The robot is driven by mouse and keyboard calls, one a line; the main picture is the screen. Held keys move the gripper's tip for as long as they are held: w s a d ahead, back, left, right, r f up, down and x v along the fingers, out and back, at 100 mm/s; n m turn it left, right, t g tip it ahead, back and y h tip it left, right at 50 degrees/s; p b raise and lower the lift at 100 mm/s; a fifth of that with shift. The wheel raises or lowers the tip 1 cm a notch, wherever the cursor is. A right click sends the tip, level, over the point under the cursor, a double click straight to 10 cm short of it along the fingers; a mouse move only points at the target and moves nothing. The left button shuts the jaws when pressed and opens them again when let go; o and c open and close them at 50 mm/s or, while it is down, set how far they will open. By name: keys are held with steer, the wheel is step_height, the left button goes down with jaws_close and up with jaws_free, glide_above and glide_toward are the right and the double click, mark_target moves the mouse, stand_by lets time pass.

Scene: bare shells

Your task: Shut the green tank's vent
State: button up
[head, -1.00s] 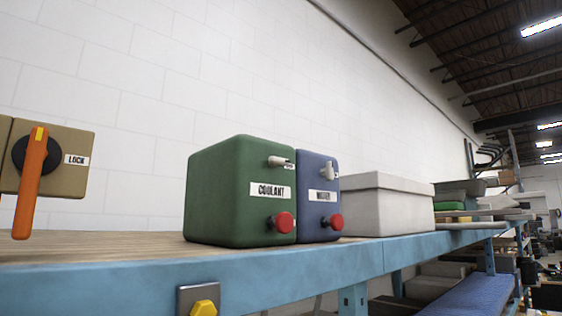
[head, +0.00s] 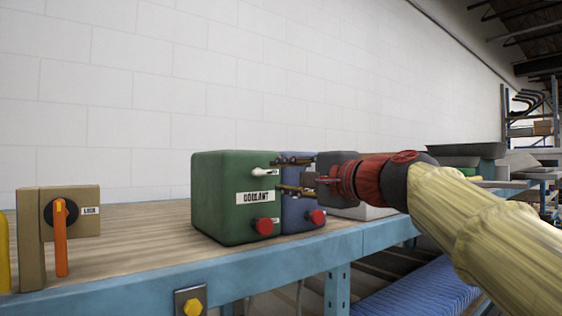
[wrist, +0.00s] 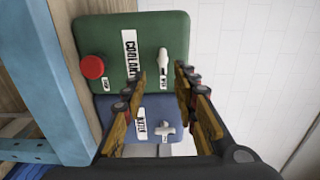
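The green tank (head: 212,205), labelled COOLANT, stands on the bench. Its front has a white vent lever (head: 265,172) above the label and a red knob (head: 264,226) below. In the head view the lever lies about level; in the wrist view the same lever (wrist: 163,61) runs lengthwise up the picture, beside a small label. My gripper (wrist: 160,76) is open and empty in front of the tanks, its fingertips spread either side of the lever's lower end in that view. I cannot tell whether they touch it. The head view shows my gripper (head: 281,175) from the side.
A blue tank (wrist: 118,131) labelled WATER stands right beside the green one, with its own white lever (wrist: 165,131) and red knob (head: 317,217). A tan LOCK box (head: 88,197) with an orange handle (head: 61,243) is far left. The bench between is clear.

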mark_target(263, 173)
steer(key=p+x, duration=0.2)
steer(key=x, duration=0.6)
steer(key=shift+r, duration=0.2)
steer(key=shift+c, duration=1.4)
steer(key=c, duration=0.4)
jaws_close()
